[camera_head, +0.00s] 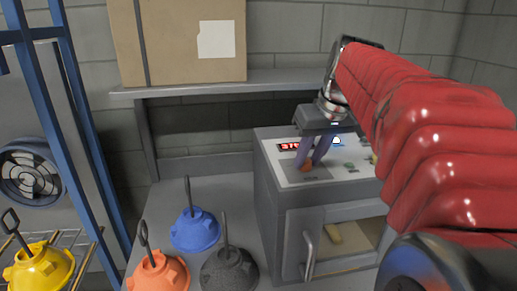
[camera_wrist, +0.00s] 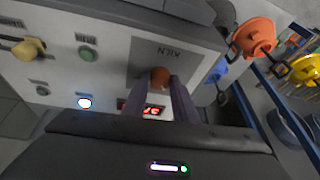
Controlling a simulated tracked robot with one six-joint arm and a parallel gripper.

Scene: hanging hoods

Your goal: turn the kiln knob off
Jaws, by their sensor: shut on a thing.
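The kiln knob (camera_head: 306,167) is a small orange-brown knob on a grey plate on top of the grey kiln cabinet (camera_head: 268,190). In the wrist view the knob (camera_wrist: 160,76) sits beside the upside-down label KILN. My gripper (camera_head: 309,162) points down at the panel with its purple-grey fingers shut on the knob; in the wrist view the fingertips (camera_wrist: 161,84) are on either side of it. A red lit display (camera_head: 289,147) is beside the plate, partly hidden by the fingers. The knob's pointer direction cannot be made out.
A lit blue-white lamp (camera_wrist: 84,102), a green button (camera_wrist: 87,53) and a yellow knob (camera_wrist: 28,48) share the panel. Blue (camera_head: 195,230), orange (camera_head: 158,272) and dark grey (camera_head: 228,268) hoods stand left of the cabinet. A yellow hood (camera_head: 40,268) is on a rack.

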